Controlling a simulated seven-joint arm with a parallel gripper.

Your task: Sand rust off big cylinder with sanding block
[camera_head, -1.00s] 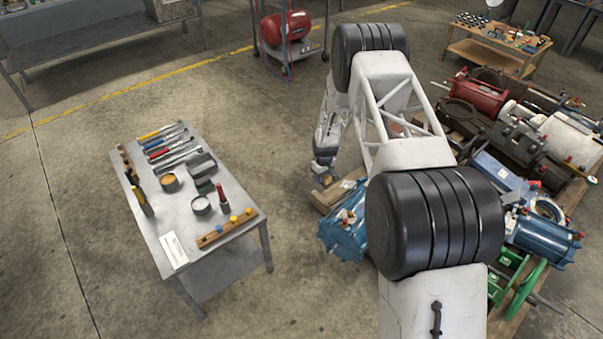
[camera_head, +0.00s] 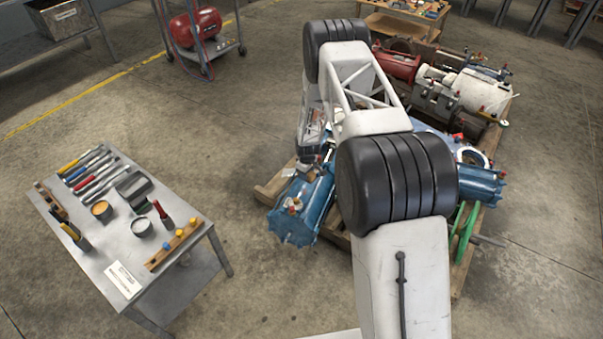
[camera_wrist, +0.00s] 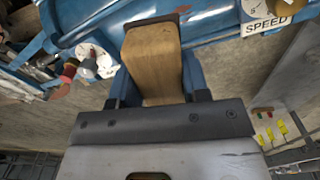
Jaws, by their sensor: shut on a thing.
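My gripper (camera_wrist: 157,84) is shut on a tan sanding block (camera_wrist: 152,58), which sticks out beyond the fingers in the wrist view. A large blue cylinder (camera_head: 297,215) lies at the near left of the pallet. Its blue body (camera_wrist: 95,18) fills the top of the wrist view, with fittings at the left and a "SPEED" label at the right. In the head view my gripper (camera_head: 309,152) is at the cylinder's far end, partly hidden by my arm. I cannot tell whether the block touches the cylinder. Rust is not clearly visible.
A wooden pallet (camera_head: 268,190) carries several more machines, including a red one (camera_head: 397,64) and a white cylinder (camera_head: 480,90). A metal table (camera_head: 112,235) with tools and tins stands at left. Bare floor lies between table and pallet.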

